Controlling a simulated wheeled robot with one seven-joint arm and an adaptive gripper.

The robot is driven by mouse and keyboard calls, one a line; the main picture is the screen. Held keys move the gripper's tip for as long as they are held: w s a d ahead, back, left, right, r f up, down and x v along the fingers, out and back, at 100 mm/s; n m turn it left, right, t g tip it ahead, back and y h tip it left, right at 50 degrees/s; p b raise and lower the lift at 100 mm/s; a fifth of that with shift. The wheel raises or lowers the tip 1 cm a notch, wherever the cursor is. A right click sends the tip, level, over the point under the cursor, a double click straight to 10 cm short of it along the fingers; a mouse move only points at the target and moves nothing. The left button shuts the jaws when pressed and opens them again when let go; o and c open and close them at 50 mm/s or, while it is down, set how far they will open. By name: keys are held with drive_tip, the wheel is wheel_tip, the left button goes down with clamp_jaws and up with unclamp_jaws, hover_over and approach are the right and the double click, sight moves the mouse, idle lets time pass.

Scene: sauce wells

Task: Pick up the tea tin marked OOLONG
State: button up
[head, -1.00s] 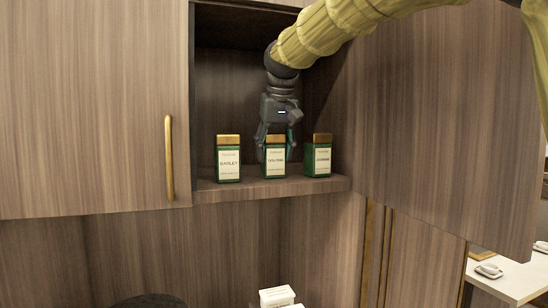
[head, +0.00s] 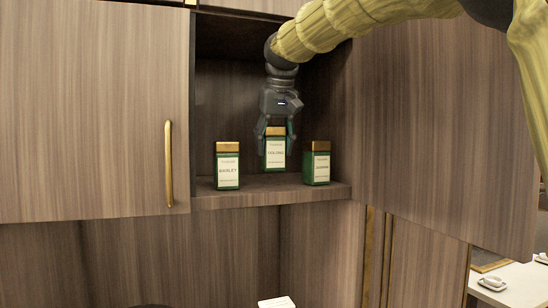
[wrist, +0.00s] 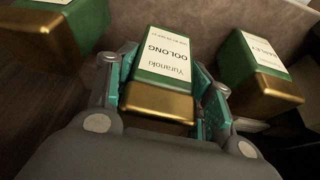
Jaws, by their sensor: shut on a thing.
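The OOLONG tin (head: 275,155) is green with a gold lid and a pale label, and is the middle one of the three tins. In the head view its base looks higher than the other tins' bases, above the shelf. My gripper (head: 276,134) comes from above and is shut on its upper part. In the wrist view the OOLONG tin (wrist: 165,68) sits between the two teal finger pads, its gold lid toward my palm. The BARLEY tin (head: 228,168) stands upright to the left. A third tin (head: 316,165) stands to the right; its label is too small to read surely.
The tins are in an open cabinet with a wooden shelf (head: 255,193). A closed door with a gold handle (head: 168,163) is at the left, and a wooden panel (head: 430,130) flanks the right. Dark free space lies above the tins.

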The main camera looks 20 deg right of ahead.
sight(279, 153)
drive_tip(key=shift+s+d+f, duration=0.15)
drive_tip(key=shift+s, duration=0.2)
drive_tip(key=shift+s+d+r+b, duration=0.1)
drive_tip(key=shift+s+d+b, duration=0.05)
drive_tip(key=shift+s+b, duration=0.45)
drive_tip(key=shift+s+d+r+b, duration=0.1)
drive_tip(key=shift+s+b, duration=0.35)
drive_tip(key=shift+s, duration=0.1)
drive_tip(key=shift+b, duration=0.3)
drive_tip(key=shift+w+a+f+b, duration=0.15)
drive_tip(key=shift+w+f+b, duration=0.1)
drive_tip(key=shift+b, duration=1.2)
drive_tip(key=s+b, duration=0.1)
drive_tip(key=b, duration=0.2)
drive_tip(key=shift+s+d+r, duration=0.1)
drive_tip(key=shift+s+d, duration=0.1)
drive_tip(key=b, duration=0.2)
drive_tip(key=shift+s+d+b, duration=0.1)
drive_tip(key=shift+s+b, duration=0.1)
drive_tip(key=shift+b, duration=0.2)
